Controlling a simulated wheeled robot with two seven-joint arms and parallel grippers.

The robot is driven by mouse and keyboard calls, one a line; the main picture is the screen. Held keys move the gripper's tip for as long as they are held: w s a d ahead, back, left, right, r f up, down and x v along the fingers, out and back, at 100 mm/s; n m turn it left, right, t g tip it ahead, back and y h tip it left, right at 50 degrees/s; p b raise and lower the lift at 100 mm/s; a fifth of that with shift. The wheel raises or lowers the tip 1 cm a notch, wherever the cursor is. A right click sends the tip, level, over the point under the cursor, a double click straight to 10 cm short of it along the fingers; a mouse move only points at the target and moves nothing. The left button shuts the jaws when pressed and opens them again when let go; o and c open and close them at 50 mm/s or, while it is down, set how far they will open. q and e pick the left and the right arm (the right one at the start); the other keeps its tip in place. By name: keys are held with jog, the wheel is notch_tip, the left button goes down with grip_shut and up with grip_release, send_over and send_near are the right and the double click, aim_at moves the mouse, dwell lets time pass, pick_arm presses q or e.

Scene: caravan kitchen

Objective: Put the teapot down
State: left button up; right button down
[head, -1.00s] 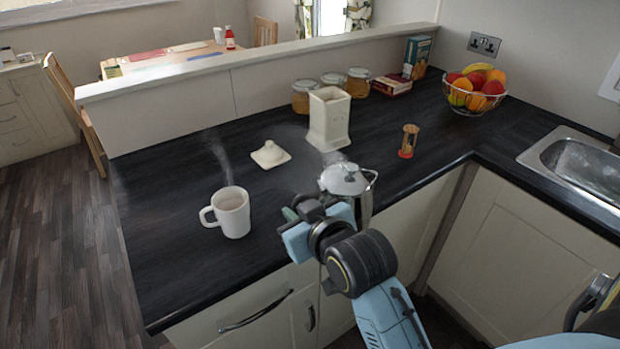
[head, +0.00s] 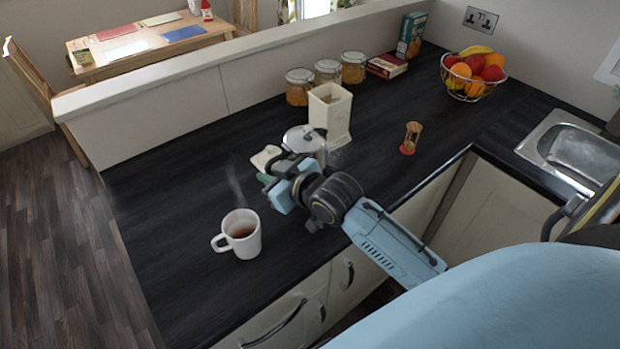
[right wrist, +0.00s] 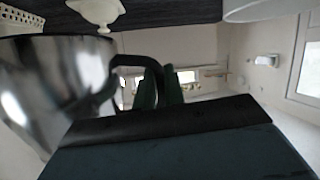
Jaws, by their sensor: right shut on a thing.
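The shiny metal teapot (head: 305,143) is in the middle of the counter, in front of the cream canister and partly hidden by my right gripper. My right gripper (head: 277,183) is shut on the teapot's dark handle. In the right wrist view the teapot's metal body (right wrist: 50,85) fills the left side, with its handle (right wrist: 125,62) between the green fingers (right wrist: 160,88). The teapot looks upright in the head view. Its base is hidden there, and I cannot tell whether it touches the dark counter (head: 175,190). My left gripper is not in view.
A steaming mug (head: 240,236) stands in front of my gripper. The cream lid (head: 265,156) lies left of the teapot, the open canister (head: 331,112) behind it. An hourglass (head: 411,137) stands right. Jars and a fruit bowl (head: 472,75) are farther back. The left counter is clear.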

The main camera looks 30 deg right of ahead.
jog(key=shift+w+d+r+p, duration=0.15)
jog(key=shift+w+d+p, duration=0.15)
jog(key=shift+d, duration=0.2)
jog(key=shift+w+d+r+p, duration=0.15)
jog(key=shift+w+d+p, duration=0.15)
jog(key=shift+d, duration=0.15)
jog(key=f, duration=0.6)
jog(key=shift+w+d, duration=0.15)
jog(key=shift+d, duration=0.05)
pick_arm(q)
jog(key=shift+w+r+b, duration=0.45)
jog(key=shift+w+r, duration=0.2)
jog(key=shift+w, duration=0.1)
pick_arm(e)
jog(key=shift+f, duration=2.1)
jog(key=shift+f, duration=0.1)
jog(key=c, duration=1.5)
grip_release()
jog(key=shift+f, duration=0.1)
